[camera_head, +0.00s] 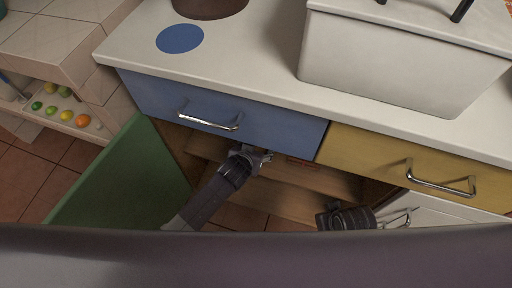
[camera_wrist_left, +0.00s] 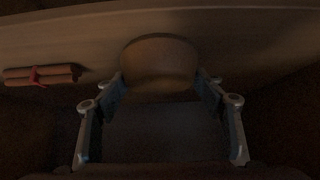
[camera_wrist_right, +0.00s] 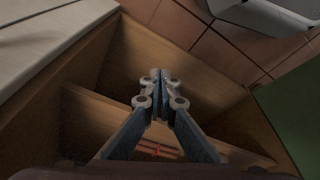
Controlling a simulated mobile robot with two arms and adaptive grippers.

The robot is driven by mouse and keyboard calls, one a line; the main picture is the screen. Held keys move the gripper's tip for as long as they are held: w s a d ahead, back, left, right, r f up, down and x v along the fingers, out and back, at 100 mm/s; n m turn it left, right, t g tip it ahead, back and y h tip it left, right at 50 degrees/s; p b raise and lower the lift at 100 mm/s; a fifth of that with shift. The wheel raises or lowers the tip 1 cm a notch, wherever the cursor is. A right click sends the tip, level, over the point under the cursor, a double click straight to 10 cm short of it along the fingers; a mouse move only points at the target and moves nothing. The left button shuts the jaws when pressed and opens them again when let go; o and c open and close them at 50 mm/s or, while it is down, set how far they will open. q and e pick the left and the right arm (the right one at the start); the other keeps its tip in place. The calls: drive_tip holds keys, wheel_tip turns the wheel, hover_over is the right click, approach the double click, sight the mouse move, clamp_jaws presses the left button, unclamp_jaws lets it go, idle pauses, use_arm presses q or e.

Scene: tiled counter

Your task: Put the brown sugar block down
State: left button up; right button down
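The brown sugar block (camera_wrist_left: 158,60) is a rounded brown piece in the left wrist view, at the shelf inside the open cabinet. My left gripper (camera_wrist_left: 160,82) has a fingertip against each side of it, and it looks gripped. The picture is dark, so I cannot tell whether its underside touches the shelf. In the head view my left gripper (camera_head: 262,156) reaches under the blue drawer, and the block is hidden there. My right gripper (camera_wrist_right: 160,88) is shut and empty. In the head view it (camera_head: 400,218) is near the white door at the right.
A bundle of brown sticks with a red tie (camera_wrist_left: 40,76) lies left of the block. The blue drawer (camera_head: 220,110) overhangs the opening. The green door (camera_head: 105,180) stands open at left. A white box (camera_head: 400,65) stands on the counter (camera_head: 270,45).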

use_arm(q)
drive_tip(key=o, duration=0.3)
drive_tip(key=shift+o, duration=0.2)
drive_tip(key=shift+r, duration=0.2)
drive_tip(key=p+v, duration=0.4)
drive_tip(key=v, duration=0.8)
use_arm(e)
drive_tip(key=s+f, duration=0.5)
drive_tip(key=f, duration=0.8)
drive_tip(key=shift+d+g, duration=0.3)
drive_tip(key=shift+g, duration=0.1)
use_arm(q)
drive_tip(key=shift+f, duration=0.1)
use_arm(e)
drive_tip(key=shift+s, duration=0.1)
